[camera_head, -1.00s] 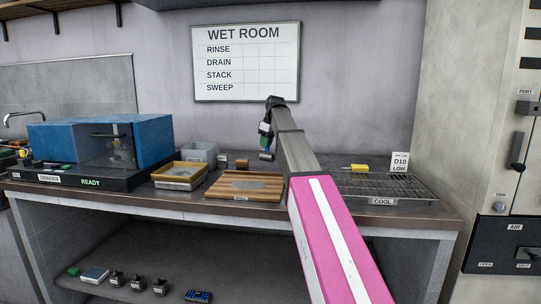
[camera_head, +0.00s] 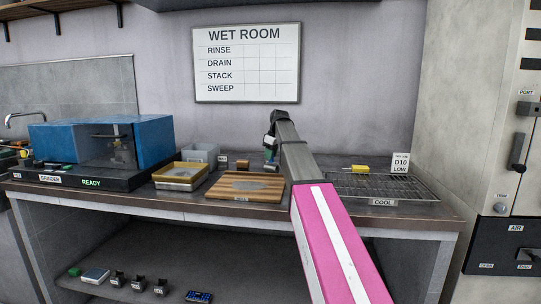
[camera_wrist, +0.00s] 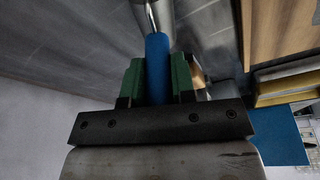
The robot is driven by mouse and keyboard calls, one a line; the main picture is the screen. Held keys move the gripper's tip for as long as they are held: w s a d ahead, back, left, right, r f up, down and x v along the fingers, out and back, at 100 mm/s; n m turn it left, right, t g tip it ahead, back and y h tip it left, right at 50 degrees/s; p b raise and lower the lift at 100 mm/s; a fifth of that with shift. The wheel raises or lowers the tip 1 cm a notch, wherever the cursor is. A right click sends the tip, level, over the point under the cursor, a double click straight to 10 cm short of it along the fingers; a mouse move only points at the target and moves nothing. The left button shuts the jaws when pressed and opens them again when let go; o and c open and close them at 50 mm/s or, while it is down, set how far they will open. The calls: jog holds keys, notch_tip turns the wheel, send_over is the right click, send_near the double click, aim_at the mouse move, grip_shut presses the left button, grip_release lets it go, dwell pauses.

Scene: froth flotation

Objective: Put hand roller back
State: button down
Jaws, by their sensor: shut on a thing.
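My gripper (camera_wrist: 157,78) has green fingers and is shut on the blue handle (camera_wrist: 157,55) of the hand roller. A metal shaft (camera_wrist: 152,18) runs from the handle toward the top of the wrist view, and the roller's far end is only partly seen there. In the head view my gripper (camera_head: 270,153) points down over the back of the counter, behind the wooden board (camera_head: 215,192). The roller is small there and mostly hidden, so I cannot tell whether it touches the counter.
A small brown block (camera_head: 242,164) stands left of my gripper. A grey bin (camera_head: 201,153) and yellow-rimmed tray (camera_head: 180,176) are further left, beside the blue grinder (camera_head: 55,143). A wire cooling rack (camera_head: 385,188) with a yellow-handled item (camera_head: 358,169) is right.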

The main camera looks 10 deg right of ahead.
aim_at(277, 163)
jog(key=c, duration=0.9)
grip_release()
jog(key=shift+c, duration=0.2)
jog(key=v, duration=1.2)
